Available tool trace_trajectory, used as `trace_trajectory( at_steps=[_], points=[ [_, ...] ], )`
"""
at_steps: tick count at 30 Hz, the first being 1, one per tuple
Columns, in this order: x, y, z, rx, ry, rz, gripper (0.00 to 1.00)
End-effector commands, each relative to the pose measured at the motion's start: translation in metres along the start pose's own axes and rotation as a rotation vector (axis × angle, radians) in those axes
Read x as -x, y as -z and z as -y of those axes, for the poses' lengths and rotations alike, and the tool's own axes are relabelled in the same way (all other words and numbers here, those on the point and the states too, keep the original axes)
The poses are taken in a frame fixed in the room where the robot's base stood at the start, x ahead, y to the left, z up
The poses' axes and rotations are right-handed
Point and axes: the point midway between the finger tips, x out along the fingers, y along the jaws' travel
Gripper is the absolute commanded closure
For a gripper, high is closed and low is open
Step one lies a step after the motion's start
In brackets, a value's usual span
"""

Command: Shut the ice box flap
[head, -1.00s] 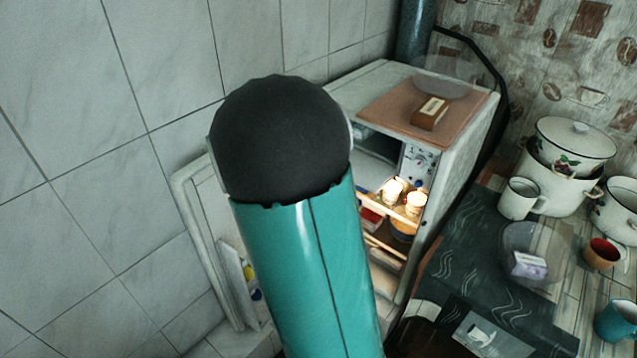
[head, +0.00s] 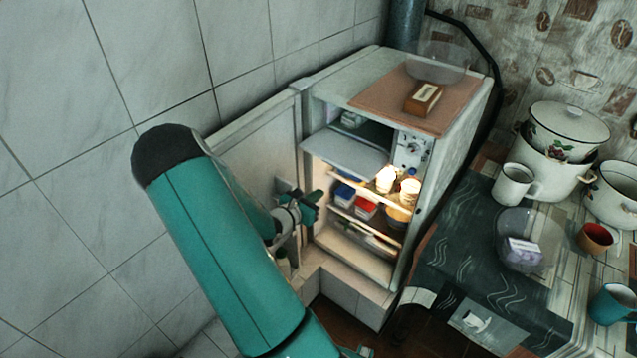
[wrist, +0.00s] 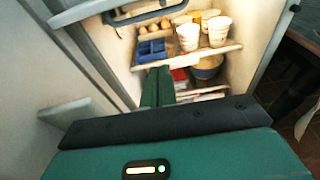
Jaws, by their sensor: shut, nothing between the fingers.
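The ice box flap (head: 345,153) is a pale grey panel in the upper part of the open fridge (head: 450,130). It hangs down and outward, and the ice box opening (head: 362,126) above it is uncovered, with small packages inside. My gripper (head: 312,206) is in front of the fridge's left side, lower than the flap and apart from it. Its green fingers (wrist: 157,88) are together and empty in the wrist view, below a blue container (wrist: 150,48). A pale edge (wrist: 85,12) crosses the top left there; I cannot tell whether it is the flap.
The fridge door (head: 250,150) stands open at the left, by the tiled wall. Lit cups (head: 386,180) and containers fill the shelves. A wooden box (head: 424,98) lies on top. The counter at right holds a mug (head: 513,184) and enamel pots (head: 560,140).

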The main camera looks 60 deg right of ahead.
Motion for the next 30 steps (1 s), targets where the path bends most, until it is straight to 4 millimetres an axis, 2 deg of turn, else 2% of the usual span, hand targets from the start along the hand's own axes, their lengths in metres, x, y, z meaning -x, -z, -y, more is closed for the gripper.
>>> trace_trajectory(
  at_steps=[16, 24, 30],
  points=[
    [-0.095, 0.000, 0.003, -0.003, 0.008, 0.000, 1.00],
    [-0.083, -0.032, -0.002, -0.006, 0.002, 0.000, 1.00],
    [-0.080, -0.039, -0.001, -0.004, 0.003, 0.000, 1.00]
  ],
)
